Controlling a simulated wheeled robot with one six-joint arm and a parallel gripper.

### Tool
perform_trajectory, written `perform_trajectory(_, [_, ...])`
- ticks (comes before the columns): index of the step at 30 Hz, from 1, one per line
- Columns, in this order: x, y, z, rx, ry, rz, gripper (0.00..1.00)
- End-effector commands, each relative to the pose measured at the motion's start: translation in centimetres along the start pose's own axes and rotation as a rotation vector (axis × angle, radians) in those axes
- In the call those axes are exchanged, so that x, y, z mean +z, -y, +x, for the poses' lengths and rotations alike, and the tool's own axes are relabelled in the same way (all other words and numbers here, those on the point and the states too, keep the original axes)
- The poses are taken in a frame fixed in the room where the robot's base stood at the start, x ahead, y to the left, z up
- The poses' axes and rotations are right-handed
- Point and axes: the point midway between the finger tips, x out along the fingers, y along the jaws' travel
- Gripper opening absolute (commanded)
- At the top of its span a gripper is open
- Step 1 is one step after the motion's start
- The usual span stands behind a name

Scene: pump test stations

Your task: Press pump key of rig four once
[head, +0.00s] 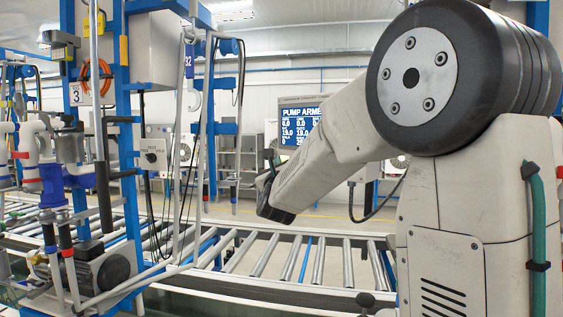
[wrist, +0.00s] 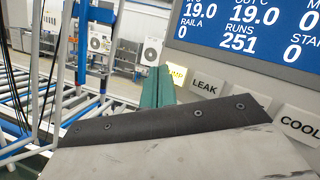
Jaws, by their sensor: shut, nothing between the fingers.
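In the wrist view a pump key (wrist: 178,75) shows as a yellow-lit label ending in "MP", partly hidden behind my gripper. My gripper (wrist: 158,84) shows green fingers, shut and empty, just left of and overlapping this key. I cannot tell whether the tips touch it. The display (wrist: 245,28) above reads 19.0, 19.0 and RUNS 251. In the head view the display (head: 301,125) reads "PUMP ARME", its right part hidden by my arm, which also hides the keys. No rig number shows on this panel.
A LEAK key (wrist: 208,83) and a COOL key (wrist: 299,123) sit to the right of the pump key. In the head view a pump station with a "3" sign (head: 76,94) stands at left. A roller conveyor (head: 315,262) runs across in front of the panel.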

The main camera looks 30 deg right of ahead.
Motion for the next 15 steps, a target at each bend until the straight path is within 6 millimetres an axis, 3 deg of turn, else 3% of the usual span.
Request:
perform_trajectory(7, [0.3,-0.2,-0.3,0.0,0.001,0.001,0.0])
perform_trajectory(15, [1.6,-1.6,-2.1,0.002,0.002,0.0,0.0])
